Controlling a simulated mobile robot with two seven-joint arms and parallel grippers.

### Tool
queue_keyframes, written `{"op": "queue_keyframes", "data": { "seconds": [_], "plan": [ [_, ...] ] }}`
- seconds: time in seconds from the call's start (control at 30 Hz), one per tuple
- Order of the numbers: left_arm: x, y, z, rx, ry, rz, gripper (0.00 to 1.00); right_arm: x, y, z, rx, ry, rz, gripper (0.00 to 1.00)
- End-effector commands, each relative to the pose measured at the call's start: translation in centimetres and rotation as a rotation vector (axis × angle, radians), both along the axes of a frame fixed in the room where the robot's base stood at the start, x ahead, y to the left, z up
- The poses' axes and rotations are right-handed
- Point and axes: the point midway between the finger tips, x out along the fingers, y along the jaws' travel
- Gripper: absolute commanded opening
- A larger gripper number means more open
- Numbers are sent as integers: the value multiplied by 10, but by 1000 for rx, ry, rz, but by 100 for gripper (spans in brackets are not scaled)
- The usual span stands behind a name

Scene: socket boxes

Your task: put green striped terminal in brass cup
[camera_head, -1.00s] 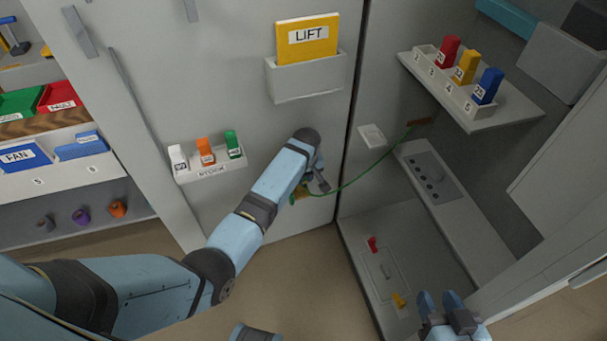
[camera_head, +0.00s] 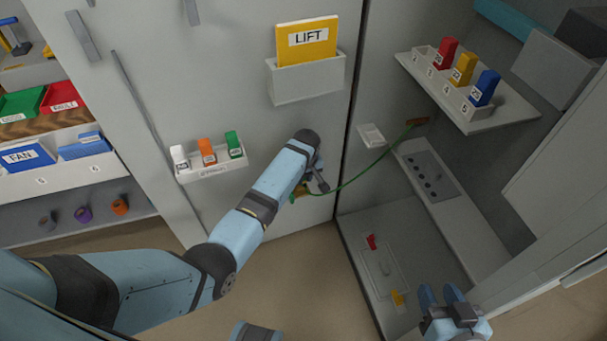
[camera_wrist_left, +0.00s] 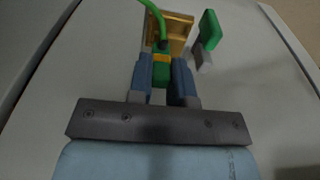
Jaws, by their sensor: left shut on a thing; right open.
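In the left wrist view, my left gripper (camera_wrist_left: 160,78) is shut on a green terminal (camera_wrist_left: 161,73) with a yellow stripe. A green wire (camera_wrist_left: 156,18) rises from its top. A brass cup (camera_wrist_left: 181,24), open-fronted and box-like, is just beyond the terminal; I cannot tell whether they touch. In the head view, my left gripper (camera_head: 313,182) is by the front of the grey cabinet, and its fingers are mostly hidden by the arm. A bit of brass (camera_head: 299,191) shows beside it. My right gripper (camera_head: 441,297) is open and empty at the lower right.
The green wire (camera_head: 372,166) runs to a brown fitting (camera_head: 417,121) on the cabinet wall. A green tab (camera_wrist_left: 209,31) stands right of the cup. A stock rack (camera_head: 211,172), a LIFT pocket (camera_head: 306,80) and a shelf of coloured blocks (camera_head: 500,112) are around. The lower cabinet floor holds red and yellow pieces.

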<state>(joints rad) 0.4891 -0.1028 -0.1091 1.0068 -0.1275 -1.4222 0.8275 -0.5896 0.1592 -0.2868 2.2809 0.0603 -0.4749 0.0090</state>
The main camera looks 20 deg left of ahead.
Motion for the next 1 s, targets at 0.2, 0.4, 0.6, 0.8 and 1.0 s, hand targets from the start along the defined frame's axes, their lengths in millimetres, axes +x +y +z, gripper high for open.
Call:
{"op": "queue_keyframes", "data": {
  "seconds": [0.2, 0.4, 0.6, 0.8, 1.0],
  "plan": [
    [0, 0, 0, 0, 0, 0, 0, -2, 1, -2, 5, 6, -3, 43],
    [0, 0, -7, 0, 0, 0, 0, -4, 2, -4, 13, 13, -8, 43],
    [0, 0, -14, -1, -1, 0, 0, -5, 3, -6, 14, 15, -9, 43],
    [0, 0, -14, 0, -1, 0, 0, -4, 3, -6, 12, 13, -8, 43],
    [0, 0, -12, 0, 0, 0, 0, -2, 1, 1, 4, 7, -2, 43]
  ]
}}
